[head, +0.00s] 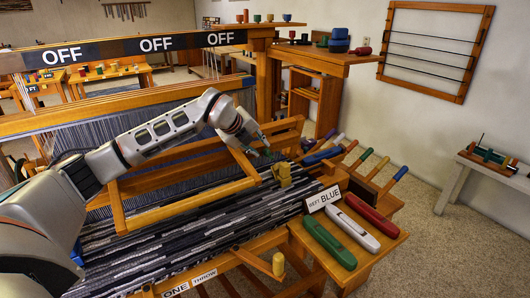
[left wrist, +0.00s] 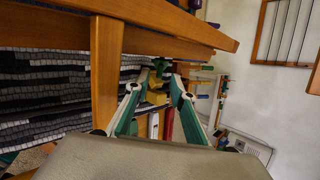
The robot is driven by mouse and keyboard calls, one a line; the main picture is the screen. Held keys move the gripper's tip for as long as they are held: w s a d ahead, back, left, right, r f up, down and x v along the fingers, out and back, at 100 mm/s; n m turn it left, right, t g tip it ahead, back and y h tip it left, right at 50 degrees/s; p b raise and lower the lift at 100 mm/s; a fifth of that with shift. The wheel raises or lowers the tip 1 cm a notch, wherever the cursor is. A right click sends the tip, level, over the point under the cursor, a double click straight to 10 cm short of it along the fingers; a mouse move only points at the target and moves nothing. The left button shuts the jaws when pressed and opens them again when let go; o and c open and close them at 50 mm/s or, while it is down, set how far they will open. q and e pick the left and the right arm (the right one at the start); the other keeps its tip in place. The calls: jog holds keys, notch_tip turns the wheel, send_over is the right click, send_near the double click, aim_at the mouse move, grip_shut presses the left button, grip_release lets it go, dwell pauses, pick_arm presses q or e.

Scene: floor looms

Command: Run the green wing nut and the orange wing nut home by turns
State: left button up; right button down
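My left gripper (head: 262,148) reaches in from the left over the right end of the loom's front wooden frame. In the left wrist view its two fingers (left wrist: 160,72) slant in toward each other. A small dark green piece (left wrist: 160,64) shows between or just beyond the tips. It may be the green wing nut, and I cannot tell whether the fingers grip it. A yellow block (head: 282,175) sits just below and right of the gripper, and it also shows in the left wrist view (left wrist: 157,97). I cannot make out an orange wing nut. My right gripper is out of view.
The loom's wooden beam (left wrist: 106,75) passes close to my left gripper. Striped cloth (head: 190,235) spreads below.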

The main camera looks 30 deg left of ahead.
aim_at(264, 151)
pick_arm(q)
jog(key=x, duration=0.6)
grip_shut()
